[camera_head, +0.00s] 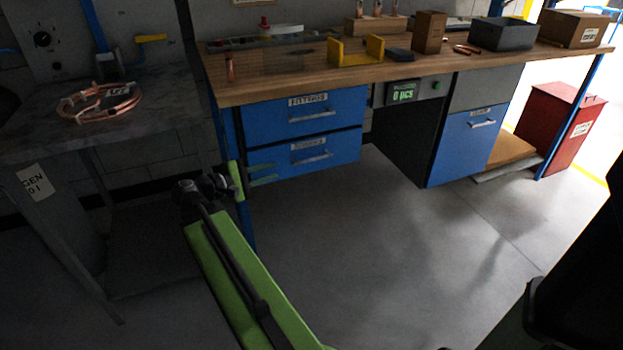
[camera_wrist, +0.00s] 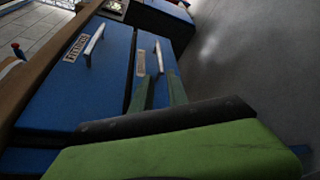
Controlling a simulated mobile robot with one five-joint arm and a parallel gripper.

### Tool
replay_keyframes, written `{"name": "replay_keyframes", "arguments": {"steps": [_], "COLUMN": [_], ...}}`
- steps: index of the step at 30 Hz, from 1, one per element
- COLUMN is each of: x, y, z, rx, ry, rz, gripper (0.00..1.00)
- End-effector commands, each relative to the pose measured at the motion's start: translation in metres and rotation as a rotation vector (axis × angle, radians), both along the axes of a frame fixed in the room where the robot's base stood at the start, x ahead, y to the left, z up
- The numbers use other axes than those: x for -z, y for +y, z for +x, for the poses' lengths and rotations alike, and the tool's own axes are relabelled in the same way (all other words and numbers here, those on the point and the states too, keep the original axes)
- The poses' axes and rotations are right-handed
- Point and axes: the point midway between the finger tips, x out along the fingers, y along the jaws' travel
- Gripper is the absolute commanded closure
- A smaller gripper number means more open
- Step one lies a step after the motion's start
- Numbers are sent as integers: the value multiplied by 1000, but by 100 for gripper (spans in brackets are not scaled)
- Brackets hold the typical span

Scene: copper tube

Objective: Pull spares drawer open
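The blue workbench unit has two stacked drawers. The upper drawer (camera_head: 335,100) is labelled FITTINGS. The lower drawer (camera_head: 285,160) has a label too small to read surely; it may be the spares drawer. Its silver bar handle (camera_head: 313,159) also shows in the wrist view (camera_wrist: 158,56). Both drawers look shut. My gripper (camera_head: 264,174) is in front of the left part of the lower drawer, left of its handle. In the wrist view my gripper (camera_wrist: 158,88) has its two green fingers apart, pointing toward the handle, with nothing between them.
A wooden worktop (camera_head: 240,92) with several items is above the drawers. A grey table (camera_head: 30,140) with copper coils (camera_head: 98,102) stands left. A blue cabinet door (camera_head: 465,145) and red bin (camera_head: 555,125) are at right. The floor (camera_head: 400,260) in front is clear.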

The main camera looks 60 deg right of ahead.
Motion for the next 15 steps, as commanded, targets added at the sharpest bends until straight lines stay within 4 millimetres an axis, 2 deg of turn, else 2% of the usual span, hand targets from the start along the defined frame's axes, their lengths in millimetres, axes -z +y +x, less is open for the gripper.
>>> {"name": "replay_keyframes", "arguments": {"steps": [5, 8, 15], "x": [-1, 3, 17], "y": [-5, -18, -73], "z": [-2, -6, -23], "rx": [2, 4, 6], "ry": [3, 2, 1], "rz": [-3, -2, -1], "gripper": [80, 80, 80]}}
